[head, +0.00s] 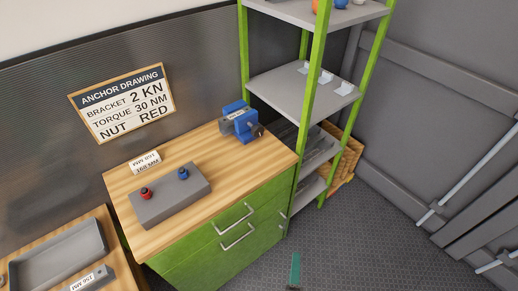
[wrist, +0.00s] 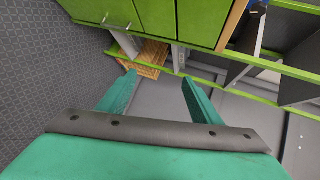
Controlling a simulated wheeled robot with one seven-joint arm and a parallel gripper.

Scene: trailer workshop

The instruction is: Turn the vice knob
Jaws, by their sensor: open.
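A blue vice (head: 240,124) with a grey jaw block stands at the back right corner of the wooden workbench top. A dark round part, seemingly its knob (head: 258,130), faces right at the bench edge. My gripper (wrist: 159,77) is open and empty in the wrist view, with its two teal fingers spread apart. In the head view only a teal part of my gripper (head: 295,269) shows at the bottom, over the floor. It is well apart from the vice, low and in front of the green cabinet.
The green cabinet (head: 205,262) has metal drawer handles. A grey block with red and blue knobs (head: 171,196) lies on the bench. The floor (head: 350,240) in front is clear.

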